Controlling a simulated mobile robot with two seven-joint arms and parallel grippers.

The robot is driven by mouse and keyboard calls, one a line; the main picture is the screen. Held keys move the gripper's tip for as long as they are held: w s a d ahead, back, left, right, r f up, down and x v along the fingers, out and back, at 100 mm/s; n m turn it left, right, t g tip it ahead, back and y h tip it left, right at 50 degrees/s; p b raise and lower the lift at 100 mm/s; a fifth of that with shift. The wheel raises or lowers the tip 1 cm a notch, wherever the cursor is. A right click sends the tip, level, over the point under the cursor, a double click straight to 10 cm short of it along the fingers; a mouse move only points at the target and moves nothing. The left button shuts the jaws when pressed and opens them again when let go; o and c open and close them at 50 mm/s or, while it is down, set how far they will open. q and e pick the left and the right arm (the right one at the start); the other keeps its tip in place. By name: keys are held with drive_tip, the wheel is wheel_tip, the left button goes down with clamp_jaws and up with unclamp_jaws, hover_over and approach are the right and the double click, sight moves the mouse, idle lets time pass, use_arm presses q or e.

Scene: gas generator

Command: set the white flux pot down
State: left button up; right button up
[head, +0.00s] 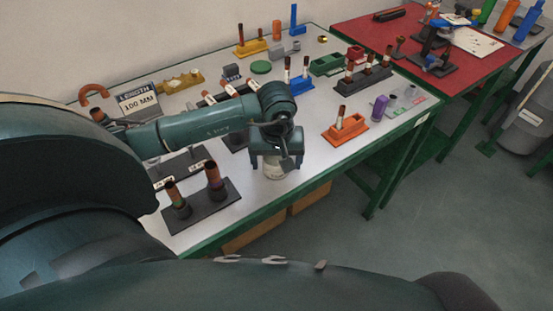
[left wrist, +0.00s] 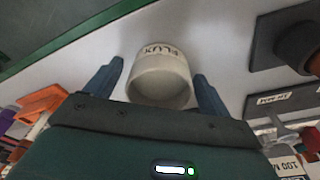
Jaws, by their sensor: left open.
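The white flux pot (head: 274,172) stands on the light grey table top (head: 240,195) near its front edge, directly under my left gripper (head: 275,160). In the left wrist view the pot (left wrist: 160,75) shows its lettering and its round end, and it lies between the two fingers of the left gripper (left wrist: 155,85). The fingers are apart, with a visible gap on each side of the pot. In the head view the gripper hides the pot's upper part. My right gripper is not in view.
A dark block with two upright tubes (head: 205,198) stands left of the pot. An orange holder (head: 345,129) and a purple cylinder (head: 379,108) stand to the right. The table's green front edge (head: 330,167) is close. Bare table lies between pot and orange holder.

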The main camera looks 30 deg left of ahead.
use_arm(q)
drive_tip(key=shift+r, duration=0.2)
wheel_tip(320, 180, up, 12)
drive_tip(key=s, duration=0.1)
drive_tip(key=shift+d, duration=0.4)
drive_tip(key=shift+s+f, duration=0.1)
drive_tip(key=shift+s, duration=0.05)
